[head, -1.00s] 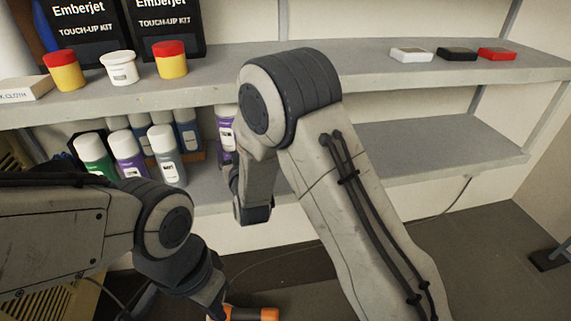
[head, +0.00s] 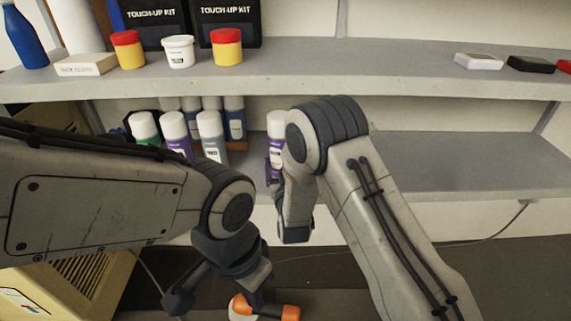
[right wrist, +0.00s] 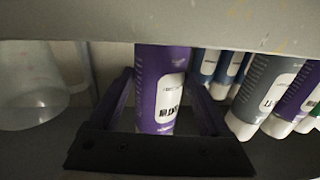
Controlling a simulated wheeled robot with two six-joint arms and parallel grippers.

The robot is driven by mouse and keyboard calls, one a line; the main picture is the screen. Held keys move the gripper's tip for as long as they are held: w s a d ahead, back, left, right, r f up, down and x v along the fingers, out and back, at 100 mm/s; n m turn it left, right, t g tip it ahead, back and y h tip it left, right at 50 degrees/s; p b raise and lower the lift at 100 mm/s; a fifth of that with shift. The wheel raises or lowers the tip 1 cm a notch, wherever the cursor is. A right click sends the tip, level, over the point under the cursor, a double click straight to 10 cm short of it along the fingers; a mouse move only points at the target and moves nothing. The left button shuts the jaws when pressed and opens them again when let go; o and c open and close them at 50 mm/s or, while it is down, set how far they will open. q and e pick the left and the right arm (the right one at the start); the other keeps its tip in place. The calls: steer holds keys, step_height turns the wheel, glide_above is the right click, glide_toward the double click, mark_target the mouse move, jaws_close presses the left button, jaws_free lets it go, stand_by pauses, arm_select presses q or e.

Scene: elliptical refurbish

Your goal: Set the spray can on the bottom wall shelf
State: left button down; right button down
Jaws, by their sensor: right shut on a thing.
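A purple spray can (head: 277,130) with a white cap and a white label is at the lower wall shelf (head: 430,165), to the right of a group of similar cans. It also shows between the two fingers in the right wrist view (right wrist: 160,80). My right gripper (right wrist: 163,108) is shut on this can; in the head view my arm hides most of the gripper. In the right wrist view the can's ends are hidden, so I cannot tell whether it touches the shelf. My left gripper (head: 218,298) hangs low, beside an orange and white object (head: 265,309); its grip is unclear.
Several capped cans (head: 211,135) stand left of the held can. The upper shelf (head: 350,75) overhangs, carrying paint pots (head: 179,50), black kit boxes and small blocks (head: 478,61). A clear container (right wrist: 30,85) shows in the wrist view.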

steer(key=shift+r, duration=0.1)
jaws_free()
steer(key=shift+f, duration=0.2)
steer(key=shift+r, duration=0.15)
steer(key=s+d+b, duration=0.1)
steer(key=s, duration=1.1)
steer(key=shift+d, duration=0.35)
